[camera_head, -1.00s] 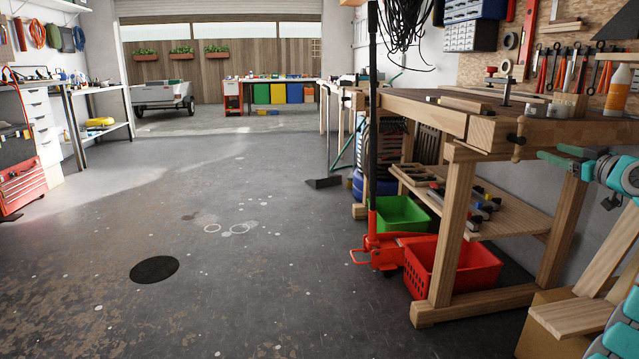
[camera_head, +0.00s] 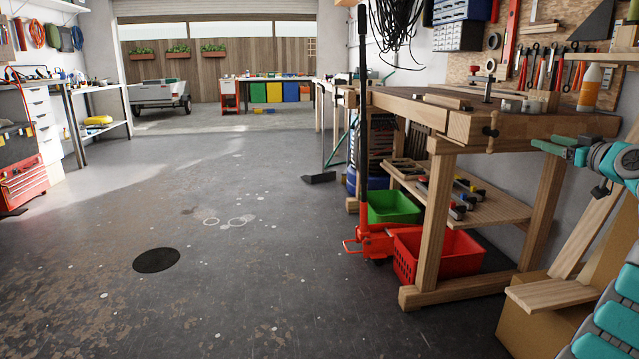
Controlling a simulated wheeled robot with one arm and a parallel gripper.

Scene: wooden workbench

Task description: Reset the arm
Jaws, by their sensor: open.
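My gripper (camera_head: 560,146) shows at the right side, on the end of my teal and grey arm. It is open, and I see nothing between its fingers. It points left, in front of the right end of the wooden workbench (camera_head: 545,125). Its fingers are small in this view, so their exact gap to the bench is hard to tell. The lower part of my arm runs out of the picture at the right edge.
A red crate (camera_head: 440,258), a green crate (camera_head: 392,208) and a red pallet jack (camera_head: 375,245) stand under and beside the bench. Wooden boards (camera_head: 550,295) and a cardboard box (camera_head: 535,325) are near my arm. The grey floor (camera_head: 250,270) at the left is open.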

